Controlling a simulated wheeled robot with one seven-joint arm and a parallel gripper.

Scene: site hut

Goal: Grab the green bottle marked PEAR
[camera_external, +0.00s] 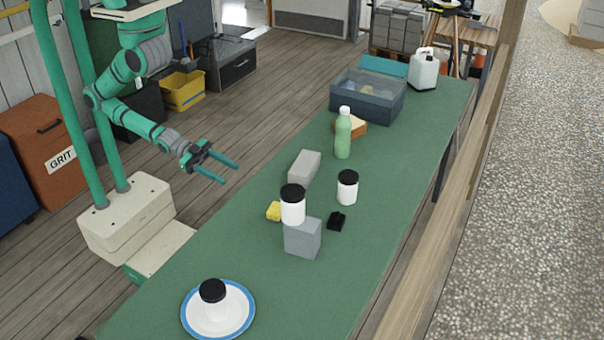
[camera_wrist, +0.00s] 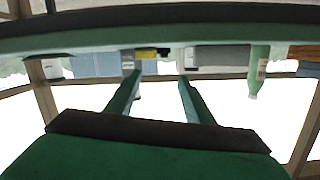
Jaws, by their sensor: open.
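The green bottle (camera_external: 343,137) with a white cap stands upright on the green table (camera_external: 250,225), toward its far half. In the wrist view, which is upside down, the bottle (camera_wrist: 258,72) hangs at the right with a pale label too small to read. My gripper (camera_external: 230,174) is open and empty, left of the table's near long edge and well apart from the bottle. In the wrist view my gripper's fingers (camera_wrist: 158,78) point toward the table, with the bottle to their right.
A brown-orange block (camera_external: 358,127) sits just behind the bottle. A blue-grey crate (camera_external: 367,107) is beyond the bottle.

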